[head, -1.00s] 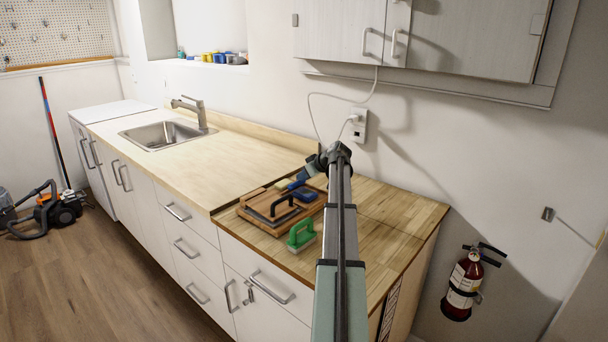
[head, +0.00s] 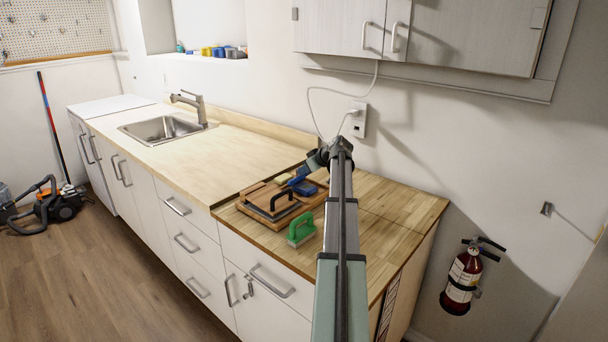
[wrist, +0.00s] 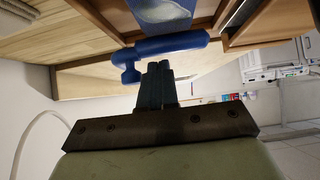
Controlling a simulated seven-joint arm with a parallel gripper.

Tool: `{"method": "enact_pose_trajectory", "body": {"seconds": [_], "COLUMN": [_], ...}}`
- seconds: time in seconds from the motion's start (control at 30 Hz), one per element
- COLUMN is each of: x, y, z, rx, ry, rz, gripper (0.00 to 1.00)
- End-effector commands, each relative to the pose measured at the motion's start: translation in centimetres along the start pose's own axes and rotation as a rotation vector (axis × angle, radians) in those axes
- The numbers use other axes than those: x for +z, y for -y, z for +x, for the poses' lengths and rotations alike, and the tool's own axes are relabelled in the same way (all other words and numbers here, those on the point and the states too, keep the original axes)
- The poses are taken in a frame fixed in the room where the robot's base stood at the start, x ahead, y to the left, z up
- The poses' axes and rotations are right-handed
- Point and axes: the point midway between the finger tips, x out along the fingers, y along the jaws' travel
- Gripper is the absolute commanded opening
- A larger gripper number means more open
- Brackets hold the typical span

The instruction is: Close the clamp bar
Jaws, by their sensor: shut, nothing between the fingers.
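A wooden board fixture (head: 258,212) lies on the wood counter in the head view, with a dark bar-shaped handle (head: 283,196) on its front part. A blue handled piece (head: 303,187) is at its right rear, near the end of my arm. In the wrist view the blue handle (wrist: 170,44) lies crosswise just ahead of my gripper (wrist: 158,68). My gripper's fingers are together and empty, close to the blue handle; I cannot tell whether they touch it. I cannot tell which part is the clamp bar. My arm's end hides the gripper in the head view.
A green-handled block (head: 301,230) stands in front of the fixture. A pale yellow block (head: 283,179) lies behind it. A white cable hangs to a wall outlet (head: 357,120). The counter (head: 200,160) toward the sink is clear. A cabinet (head: 450,35) hangs above.

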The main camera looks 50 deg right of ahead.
Motion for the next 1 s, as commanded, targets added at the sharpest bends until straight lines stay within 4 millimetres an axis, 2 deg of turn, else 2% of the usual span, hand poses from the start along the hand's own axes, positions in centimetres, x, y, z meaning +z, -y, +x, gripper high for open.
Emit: {"method": "enact_pose_trajectory", "body": {"seconds": [0.13, 0.4, 0.6, 0.73, 0.87, 1.0], "x": [-1.6, -0.4, 0.0, 0.1, -0.2, -2.1], "y": [0.0, 0.0, 0.0, 0.0, 0.5, 2.1], "z": [-2.4, -7.7, -10.4, -11.3, -11.3, -10.5], "rx": [0.002, 0.003, 0.002, 0.002, -0.005, -0.022], "ry": [-0.003, -0.003, -0.003, -0.003, -0.003, -0.008], "rz": [0.000, 0.001, 0.001, 0.001, -0.005, -0.030], "gripper": [0.00, 0.00, 0.00, 0.02, 0.14, 0.28]}}
